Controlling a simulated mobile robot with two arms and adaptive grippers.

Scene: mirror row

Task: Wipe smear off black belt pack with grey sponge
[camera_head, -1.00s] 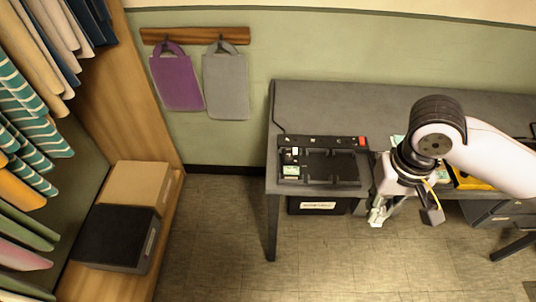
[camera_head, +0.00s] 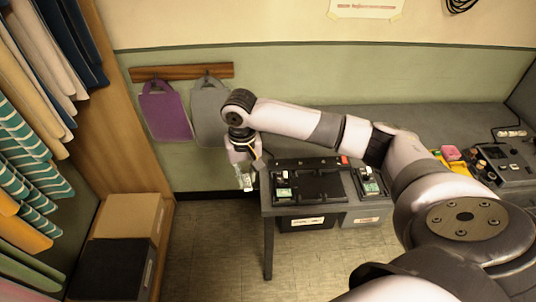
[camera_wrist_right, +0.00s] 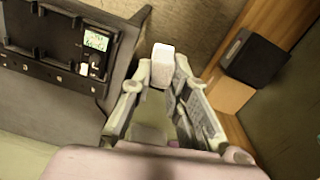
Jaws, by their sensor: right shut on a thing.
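My right gripper (camera_head: 243,177) hangs just off the left end of the grey table, in front of the wall. In the right wrist view its fingers (camera_wrist_right: 163,92) are closed on a pale grey-white block (camera_wrist_right: 162,65) with rounded edges; I cannot tell for sure whether it is the grey sponge. A small dark belt pack (camera_head: 284,192) with a green-white display sits in the left slot of a black charger (camera_head: 318,183). Its display also shows in the right wrist view (camera_wrist_right: 96,41). I cannot make out a smear. My left gripper is not in view.
A second unit with a green display (camera_head: 371,187) stands right of the charger. A pink item (camera_head: 451,153) and a control box (camera_head: 505,164) lie farther right on the table (camera_head: 400,116). Brown (camera_head: 127,216) and black (camera_head: 112,268) boxes stand at left. Purple and grey bags hang behind.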

